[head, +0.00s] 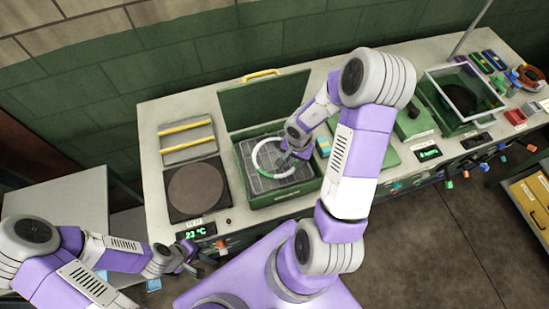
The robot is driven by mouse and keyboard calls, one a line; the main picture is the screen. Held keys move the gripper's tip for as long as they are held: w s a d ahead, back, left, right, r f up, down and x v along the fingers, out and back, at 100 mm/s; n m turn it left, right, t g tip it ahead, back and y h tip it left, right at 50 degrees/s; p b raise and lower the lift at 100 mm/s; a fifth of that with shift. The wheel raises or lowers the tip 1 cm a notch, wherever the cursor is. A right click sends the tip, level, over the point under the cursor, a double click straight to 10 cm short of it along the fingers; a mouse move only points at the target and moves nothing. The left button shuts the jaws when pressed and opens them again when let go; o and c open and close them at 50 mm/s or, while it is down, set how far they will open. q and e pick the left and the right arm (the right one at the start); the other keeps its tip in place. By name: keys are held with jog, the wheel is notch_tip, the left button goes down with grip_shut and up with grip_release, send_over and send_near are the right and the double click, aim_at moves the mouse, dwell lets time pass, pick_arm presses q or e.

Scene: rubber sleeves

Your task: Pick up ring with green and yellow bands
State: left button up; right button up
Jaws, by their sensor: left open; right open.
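A pale ring (256,153) lies in the open green box on its grey grid. A green band shows along its lower edge; I cannot make out a yellow band. My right gripper (285,160) is open and reaches down into the box at the ring's right side, covering part of it. I cannot tell whether it touches the ring. My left gripper (190,256) is open and empty at the bench's front edge, low on the left, near the temperature display.
The green box (283,198) has its lid (265,100) raised behind it. Left of it are a dark round plate (196,188) and a rack with yellow bars (187,140). Further right stands a glass-topped green bin (462,96). Knobs line the bench front.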

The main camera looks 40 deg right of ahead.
jog(key=shift+s+f+b, duration=0.2)
jog(key=shift+f+b, duration=0.15)
jog(key=shift+f, duration=0.8)
jog(key=shift+w, duration=0.1)
grip_shut()
jog(key=shift+r, duration=0.1)
